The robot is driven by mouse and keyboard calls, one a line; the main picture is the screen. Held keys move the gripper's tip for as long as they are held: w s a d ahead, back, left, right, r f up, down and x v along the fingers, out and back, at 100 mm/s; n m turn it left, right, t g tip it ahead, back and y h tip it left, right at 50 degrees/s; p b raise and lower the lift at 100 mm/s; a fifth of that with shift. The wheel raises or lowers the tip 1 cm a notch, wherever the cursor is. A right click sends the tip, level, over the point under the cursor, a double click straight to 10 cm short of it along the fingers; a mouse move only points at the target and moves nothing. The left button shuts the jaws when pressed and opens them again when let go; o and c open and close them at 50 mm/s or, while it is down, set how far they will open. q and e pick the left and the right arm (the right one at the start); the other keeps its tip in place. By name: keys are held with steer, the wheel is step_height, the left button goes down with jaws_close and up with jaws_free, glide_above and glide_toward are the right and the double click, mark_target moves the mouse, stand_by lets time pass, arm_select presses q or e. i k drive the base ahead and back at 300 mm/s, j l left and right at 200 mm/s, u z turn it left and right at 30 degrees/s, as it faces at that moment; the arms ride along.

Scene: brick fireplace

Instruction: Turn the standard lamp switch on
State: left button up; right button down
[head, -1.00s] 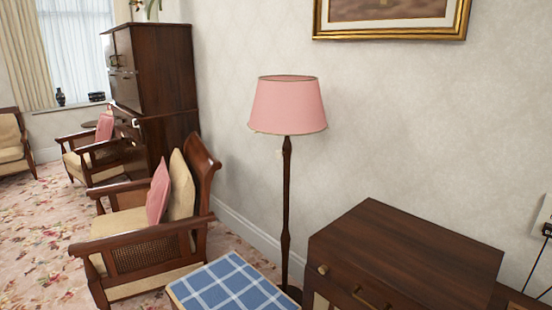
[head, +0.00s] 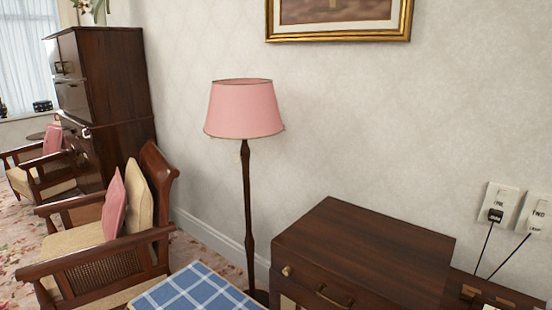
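The standard lamp has a pink shade (head: 243,110) and a thin dark wooden pole (head: 247,200). It stands against the wall between the armchair and the dark chest. The shade looks unlit. A small pale thing (head: 238,157) shows just below the shade, left of the pole; I cannot tell what it is. Two white plates with dark lettering sit on the wall at the right: a left plate (head: 499,202) with a black plug (head: 495,215) and a right plate (head: 538,214) that seems to read "TWO". Dark cords hang from both. Neither of my grippers is in view.
A dark wooden chest (head: 365,250) stands between the lamp and the wall plates. A blue checked surface (head: 195,290) is in front of the lamp. A wooden armchair (head: 100,275) with cushions stands at the left. A tall dark cabinet (head: 105,95) is behind it.

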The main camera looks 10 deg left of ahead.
mark_target(236, 158)
steer(key=i+j+z, duration=0.15)
steer(key=j+z, duration=0.15)
steer(key=i+j+z, duration=0.1)
steer(key=j+z, duration=0.5)
steer(key=i+j, duration=0.05)
